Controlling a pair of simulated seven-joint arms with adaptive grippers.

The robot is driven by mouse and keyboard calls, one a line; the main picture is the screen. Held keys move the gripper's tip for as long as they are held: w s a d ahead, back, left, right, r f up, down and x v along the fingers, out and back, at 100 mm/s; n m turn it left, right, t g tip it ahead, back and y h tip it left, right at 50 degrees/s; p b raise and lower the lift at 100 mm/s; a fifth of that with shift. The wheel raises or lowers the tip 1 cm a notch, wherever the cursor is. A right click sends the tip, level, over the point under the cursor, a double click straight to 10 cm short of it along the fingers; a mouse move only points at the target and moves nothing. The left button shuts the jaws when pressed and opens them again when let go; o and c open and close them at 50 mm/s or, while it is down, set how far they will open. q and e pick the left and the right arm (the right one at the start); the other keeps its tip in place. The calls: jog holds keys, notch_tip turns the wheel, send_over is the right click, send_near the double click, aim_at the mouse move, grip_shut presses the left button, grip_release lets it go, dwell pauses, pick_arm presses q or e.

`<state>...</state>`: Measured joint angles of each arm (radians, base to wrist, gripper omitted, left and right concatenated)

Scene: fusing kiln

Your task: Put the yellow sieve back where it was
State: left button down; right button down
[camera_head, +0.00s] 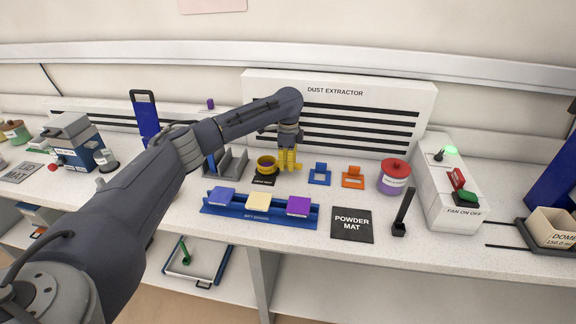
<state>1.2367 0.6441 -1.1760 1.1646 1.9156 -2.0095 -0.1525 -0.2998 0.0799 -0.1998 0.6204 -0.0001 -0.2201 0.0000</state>
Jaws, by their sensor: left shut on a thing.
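The yellow sieve (266,162) is a round yellow cup with a brownish inside. It is at or just above a small black labelled mat (264,181) at the back middle of the bench. A yellow upright piece (289,163) shows directly under my left gripper (288,150), right beside the cup. I cannot tell whether this piece is the sieve's handle or a separate stand. My left gripper points down and is shut at the sieve's right side; its fingertips are small and partly hidden. My right gripper is not in view.
Blue (319,175) and orange (353,178) stands are right of the gripper. In front lie a blue rack (257,217) with coloured blocks and a black powder mat (352,224). The dust extractor (340,92) rises behind.

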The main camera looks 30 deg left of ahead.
pick_arm(q)
jog(key=shift+f, duration=0.2)
jog(key=shift+f, duration=0.1)
jog(key=c, duration=1.4)
grip_release()
jog(key=shift+o, duration=0.2)
notch_tip(320, 180, up, 12)
